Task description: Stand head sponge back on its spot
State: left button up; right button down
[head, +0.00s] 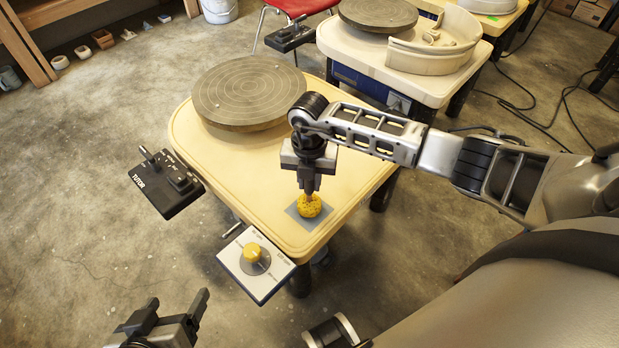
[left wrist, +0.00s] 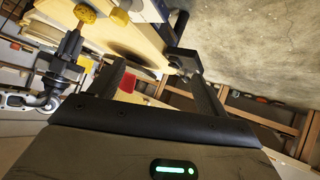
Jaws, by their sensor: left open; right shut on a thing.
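The yellow sponge (head: 310,209) is round and pitted. It is at the grey square patch (head: 306,223) near the table's front corner; whether it touches the patch or hangs just above it I cannot tell. My right gripper (head: 309,190) points down from above and is shut on the sponge's top. In the left wrist view the sponge (left wrist: 85,13) shows at the top left, under the right gripper's fingers. My left gripper (head: 178,299) is open and empty, low in front of the table and apart from it.
A round grey wheel head (head: 250,90) sits on the cream table (head: 225,150). A white box with a yellow knob (head: 254,253) juts from the front edge. A black pedal labelled TUTOR (head: 165,186) is at the left. A second wheel with a splash pan (head: 430,60) stands behind.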

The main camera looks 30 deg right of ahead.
jog(key=shift+f, duration=0.15)
jog(key=c, duration=1.2)
grip_release()
jog(key=shift+o, duration=0.2)
